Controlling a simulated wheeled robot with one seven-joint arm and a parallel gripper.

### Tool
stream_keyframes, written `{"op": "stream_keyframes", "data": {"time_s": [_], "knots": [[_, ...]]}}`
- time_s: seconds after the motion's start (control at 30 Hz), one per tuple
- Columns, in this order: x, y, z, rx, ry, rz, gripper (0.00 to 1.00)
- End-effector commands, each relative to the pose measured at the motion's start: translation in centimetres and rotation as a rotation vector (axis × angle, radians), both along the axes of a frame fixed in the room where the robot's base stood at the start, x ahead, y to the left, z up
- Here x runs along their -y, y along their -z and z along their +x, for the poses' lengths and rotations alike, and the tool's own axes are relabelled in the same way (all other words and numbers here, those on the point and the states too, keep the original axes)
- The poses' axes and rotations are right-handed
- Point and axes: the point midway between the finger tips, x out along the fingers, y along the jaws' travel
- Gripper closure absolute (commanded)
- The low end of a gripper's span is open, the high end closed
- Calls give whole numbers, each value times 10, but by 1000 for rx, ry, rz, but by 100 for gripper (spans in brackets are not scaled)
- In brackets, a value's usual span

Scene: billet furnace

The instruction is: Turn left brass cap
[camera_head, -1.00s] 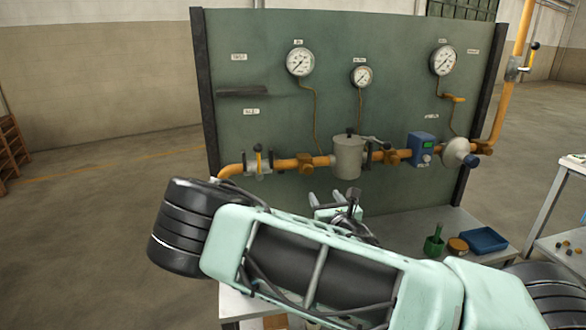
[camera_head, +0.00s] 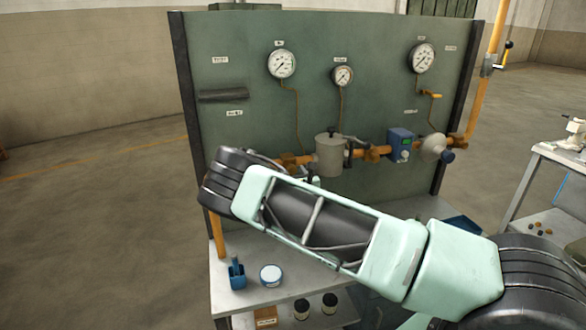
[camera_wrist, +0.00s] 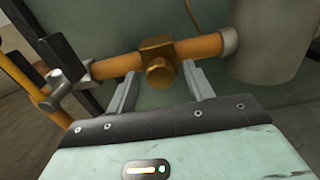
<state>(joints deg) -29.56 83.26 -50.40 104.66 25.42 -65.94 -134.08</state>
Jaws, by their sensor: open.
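The left brass cap (camera_wrist: 160,72) is a faceted knob on a brass fitting in the orange pipe. In the wrist view it sits between the two fingertips of my gripper (camera_wrist: 160,77). The gripper is open, with one finger on each side of the cap; I cannot tell whether either finger touches it. In the head view the left brass fitting (camera_head: 290,160) shows just above my arm, which hides most of the gripper. A second brass fitting (camera_head: 372,153) sits farther right on the pipe.
A grey cylinder (camera_head: 329,155) stands right of the left cap. A valve (camera_wrist: 68,82) lies to its left. Gauges (camera_head: 281,64) hang on the green panel (camera_head: 240,110).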

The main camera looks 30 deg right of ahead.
Motion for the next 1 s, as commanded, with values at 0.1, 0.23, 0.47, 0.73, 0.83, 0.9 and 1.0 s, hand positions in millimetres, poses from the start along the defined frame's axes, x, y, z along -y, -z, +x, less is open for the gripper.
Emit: {"op": "stream_keyframes", "data": {"time_s": [0.1, 0.23, 0.47, 0.73, 0.83, 0.9, 1.0], "knots": [[2, -1, 5, 0, 0, 1, 48], [2, 0, 6, 1, 0, 1, 48], [2, 0, 6, 0, 0, 1, 70], [2, 1, 6, 1, 0, 4, 93], [2, 1, 6, 5, 0, 16, 93], [2, 2, 6, 10, 0, 35, 92], [2, 3, 6, 23, 1, 76, 92]]}}
